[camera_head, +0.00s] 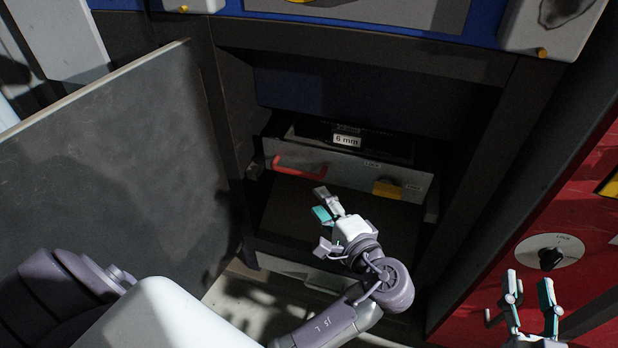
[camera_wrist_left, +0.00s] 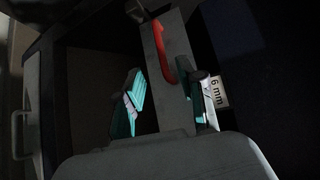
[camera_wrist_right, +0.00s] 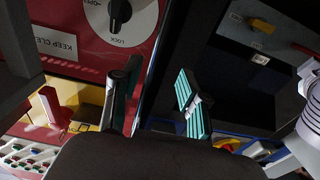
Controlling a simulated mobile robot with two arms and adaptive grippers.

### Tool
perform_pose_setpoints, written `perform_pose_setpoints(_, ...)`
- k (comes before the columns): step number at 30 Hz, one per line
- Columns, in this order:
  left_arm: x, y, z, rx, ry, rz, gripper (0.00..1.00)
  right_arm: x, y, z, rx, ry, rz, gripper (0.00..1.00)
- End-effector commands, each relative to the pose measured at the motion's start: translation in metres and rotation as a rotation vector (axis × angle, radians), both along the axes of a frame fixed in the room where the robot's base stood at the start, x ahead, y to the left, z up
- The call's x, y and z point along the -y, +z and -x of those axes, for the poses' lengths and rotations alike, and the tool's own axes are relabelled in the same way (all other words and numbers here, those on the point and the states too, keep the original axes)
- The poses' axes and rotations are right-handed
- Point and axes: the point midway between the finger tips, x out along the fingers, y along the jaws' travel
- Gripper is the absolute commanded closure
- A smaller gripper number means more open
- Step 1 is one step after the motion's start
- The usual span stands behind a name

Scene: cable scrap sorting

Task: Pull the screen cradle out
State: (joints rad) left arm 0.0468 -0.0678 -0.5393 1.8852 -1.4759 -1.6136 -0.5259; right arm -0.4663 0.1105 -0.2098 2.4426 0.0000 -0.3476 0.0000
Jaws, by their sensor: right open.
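The screen cradle (camera_head: 350,172) sits inside the open dark cabinet, with a grey front panel and a "6 mm" label (camera_head: 346,140). A red handle (camera_head: 298,171) is on the left of its front and a yellow latch (camera_head: 387,189) on the right. My left gripper (camera_head: 328,204) is open and empty in front of the panel, just below and right of the handle. In the left wrist view the red handle (camera_wrist_left: 168,52) lies beyond the spread fingers (camera_wrist_left: 168,103). My right gripper (camera_head: 531,289) is open and empty by the red panel at the right.
The cabinet door (camera_head: 110,160) stands open at the left. A dark flat surface (camera_head: 290,215) lies below the cradle front. A black lock knob (camera_head: 551,258) is on the red panel (camera_head: 590,180), close to my right gripper. Dark cabinet walls bound the opening on both sides.

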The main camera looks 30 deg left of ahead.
Motion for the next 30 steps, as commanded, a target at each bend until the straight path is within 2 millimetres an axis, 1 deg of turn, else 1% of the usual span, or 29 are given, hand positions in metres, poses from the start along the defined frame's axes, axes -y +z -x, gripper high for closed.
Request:
perform_pose_setpoints(1, -0.01, -0.003, -0.005, 0.002, 0.002, -0.004, 0.61, -0.001, 0.006, 0.0, 0.046, 0.003, -0.012, 0.56)
perform_pose_setpoints(5, -0.033, -0.007, -0.019, 0.002, 0.001, -0.005, 0.61, -0.004, 0.031, 0.003, 0.196, 0.012, -0.052, 0.56)
perform_pose_setpoints(9, -0.058, -0.011, -0.034, 0.001, 0.0, -0.004, 0.61, -0.006, 0.058, 0.011, 0.36, 0.021, -0.097, 0.56)
perform_pose_setpoints(15, -0.084, -0.016, -0.05, -0.001, -0.002, -0.003, 0.61, -0.006, 0.087, 0.028, 0.555, 0.031, -0.153, 0.56)
perform_pose_setpoints(21, -0.098, -0.017, -0.059, -0.002, -0.002, -0.001, 0.61, -0.005, 0.103, 0.041, 0.663, 0.037, -0.184, 0.56)
perform_pose_setpoints(30, -0.101, -0.017, -0.06, -0.002, -0.002, 0.0, 0.61, -0.004, 0.106, 0.044, 0.686, 0.038, -0.191, 0.56)
